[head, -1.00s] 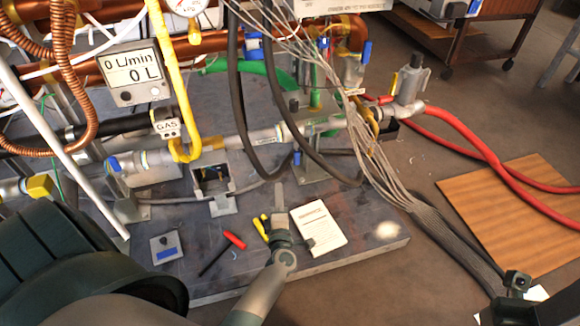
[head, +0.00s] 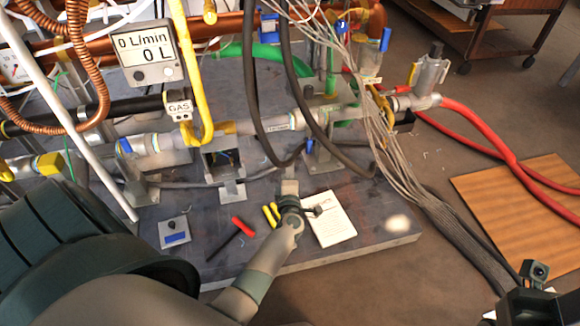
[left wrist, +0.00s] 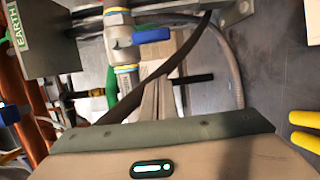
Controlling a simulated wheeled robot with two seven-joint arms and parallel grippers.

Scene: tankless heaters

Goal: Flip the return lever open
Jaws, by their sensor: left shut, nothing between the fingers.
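My left gripper (head: 289,187) is shut and empty above the grey bench plate in the head view. Its narrow fingertips also show in the left wrist view (left wrist: 160,90). A blue lever (left wrist: 152,35) sits on a pipe valve beyond them, apart from the fingers. In the head view, one blue lever (head: 308,147) is just beyond my gripper and another (head: 123,146) is on the left of the lower pipe. No readable label shows which is the return lever.
A white booklet (head: 330,220), yellow-handled pliers (head: 270,215) and a red-handled tool (head: 242,226) lie near my gripper. Black hoses (head: 257,110) and a grey cable bundle (head: 435,220) hang close by. Red hoses (head: 500,150) cross the floor at right.

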